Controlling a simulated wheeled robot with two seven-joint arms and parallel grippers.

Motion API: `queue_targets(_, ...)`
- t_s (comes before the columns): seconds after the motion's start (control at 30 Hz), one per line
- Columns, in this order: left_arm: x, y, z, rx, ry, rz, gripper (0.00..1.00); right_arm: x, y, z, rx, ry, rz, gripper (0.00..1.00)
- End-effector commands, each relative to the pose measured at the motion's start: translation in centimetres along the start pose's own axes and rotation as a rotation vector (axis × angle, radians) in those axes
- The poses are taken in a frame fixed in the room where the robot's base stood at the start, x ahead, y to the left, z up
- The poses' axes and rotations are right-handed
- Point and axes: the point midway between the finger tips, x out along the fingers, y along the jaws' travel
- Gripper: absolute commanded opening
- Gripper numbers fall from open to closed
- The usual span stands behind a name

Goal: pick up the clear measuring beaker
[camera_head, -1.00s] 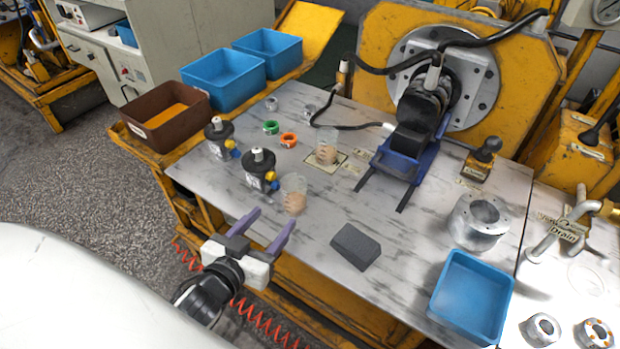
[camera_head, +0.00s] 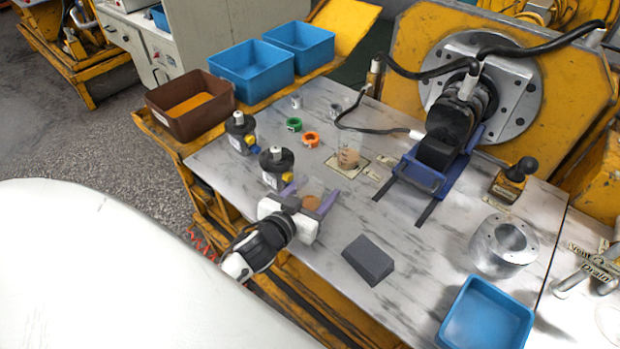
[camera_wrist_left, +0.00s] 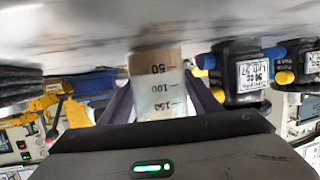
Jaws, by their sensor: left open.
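The clear measuring beaker (camera_head: 312,201), with brown contents at its bottom, stands on the grey table near its front left edge. My left gripper (camera_head: 313,193) is open, with its purple fingers on either side of the beaker. In the left wrist view, the beaker (camera_wrist_left: 158,88) appears upside down, its 50, 100 and 150 marks visible between the fingers. I cannot tell whether a finger touches it. A second clear beaker (camera_head: 348,157) with brown contents stands farther back on a marked square. My right gripper is not in view.
Two black-topped canisters (camera_head: 276,166) stand just behind and left of the gripper; they appear at the right in the wrist view (camera_wrist_left: 240,72). A dark grey block (camera_head: 368,259) lies to the right. Green and orange rings (camera_head: 310,139) lie farther back. A blue tray (camera_head: 486,315) sits front right.

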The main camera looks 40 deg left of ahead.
Motion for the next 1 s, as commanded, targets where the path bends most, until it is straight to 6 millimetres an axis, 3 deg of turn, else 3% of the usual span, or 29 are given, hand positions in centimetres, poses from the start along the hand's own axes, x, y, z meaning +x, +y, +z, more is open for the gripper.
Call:
queue_targets(0.3, 0.8, 0.0, 0.0, 0.000, -0.001, 0.000, 0.57, 0.1, 0.0, -0.7, -0.003, 0.013, 0.000, 0.31)
queue_targets(0.5, 0.8, 0.0, 0.0, 0.000, -0.001, 0.000, 0.25, 0.1, 0.0, -0.7, -0.003, 0.013, 0.000, 0.31)
queue_targets(0.53, 0.8, 0.0, 0.0, 0.000, 0.001, 0.000, 0.23, 0.1, 0.0, -0.7, -0.003, 0.013, 0.000, 0.31)
queue_targets(0.77, 0.7, 0.0, -0.3, 0.000, 0.001, 0.000, 0.23, 0.0, 0.0, -0.7, -0.002, 0.012, -0.001, 0.31)
queue_targets(1.0, -0.4, 0.0, -3.9, 0.002, 0.004, 0.001, 0.23, -0.8, 0.0, -1.1, 0.001, 0.009, 0.001, 0.31)
